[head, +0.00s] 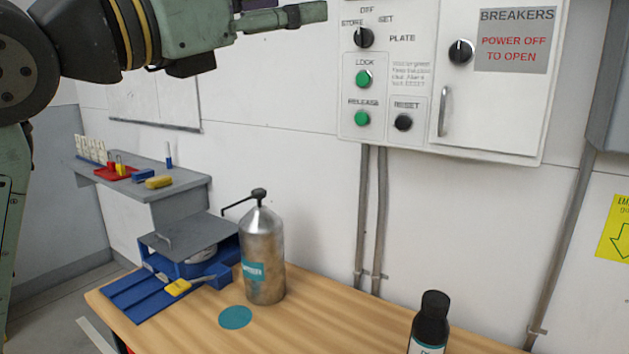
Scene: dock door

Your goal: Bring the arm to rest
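My arm comes in from the upper left and reaches right, held out level above the bench. My gripper (285,14) is at the top of the view, pointing right, in front of the wall and left of the control panel (425,135). I see it side-on and its upper part is cut off by the picture edge, so its opening is unclear. No object shows at its fingertips.
A wooden bench (330,325) carries a metal dispenser bottle (264,262), a blue device (205,265) and a black bottle (432,322). A grey shelf (185,190) holds small items at left. The panel's knobs and breaker door handle (443,112) stick out.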

